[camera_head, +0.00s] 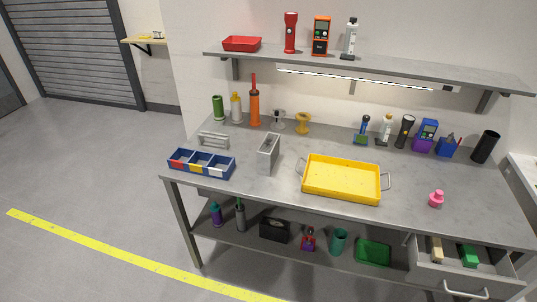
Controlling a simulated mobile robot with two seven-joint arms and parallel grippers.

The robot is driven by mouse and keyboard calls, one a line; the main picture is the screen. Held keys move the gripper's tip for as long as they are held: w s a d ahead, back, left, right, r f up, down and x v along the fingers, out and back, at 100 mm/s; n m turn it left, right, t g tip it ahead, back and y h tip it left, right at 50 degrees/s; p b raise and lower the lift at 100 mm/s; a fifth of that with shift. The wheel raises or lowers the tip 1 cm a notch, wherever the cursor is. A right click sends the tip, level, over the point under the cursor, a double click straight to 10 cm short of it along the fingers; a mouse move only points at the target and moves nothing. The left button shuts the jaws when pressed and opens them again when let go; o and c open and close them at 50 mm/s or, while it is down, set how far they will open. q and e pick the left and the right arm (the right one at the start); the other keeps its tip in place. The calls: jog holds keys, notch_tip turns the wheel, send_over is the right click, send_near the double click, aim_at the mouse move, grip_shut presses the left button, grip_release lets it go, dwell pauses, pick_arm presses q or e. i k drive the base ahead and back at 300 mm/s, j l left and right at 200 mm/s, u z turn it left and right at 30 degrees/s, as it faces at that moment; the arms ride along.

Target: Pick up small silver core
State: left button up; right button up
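I cannot pick out a small silver core with certainty. A small grey and dark spool-like piece (278,120) stands at the back of the grey workbench (225,186), left of a yellow spool (302,123). It is too small to tell if it is the core. A tall silver metal holder (267,155) stands on the bench between the blue bin and the yellow tray. A low silver rack (213,140) sits behind the blue bin. Neither of my grippers is in view.
A blue divided bin (201,174) is at the bench's left. A yellow tray (342,196) with handles is at centre right. A pink knobbed piece (436,199) lies right of it. An open drawer (464,283) sticks out at lower right. A shelf (370,68) hangs above.

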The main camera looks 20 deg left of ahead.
aim_at(267, 153)
jog(key=u, duration=0.45)
jog(key=i+l+u, duration=0.1)
jog(key=u, duration=0.35)
jog(key=i+l+u, duration=0.1)
jog(key=u, duration=0.35)
jog(key=l+u, duration=0.3)
jog(key=u, duration=0.15)
jog(key=i+l, duration=0.05)
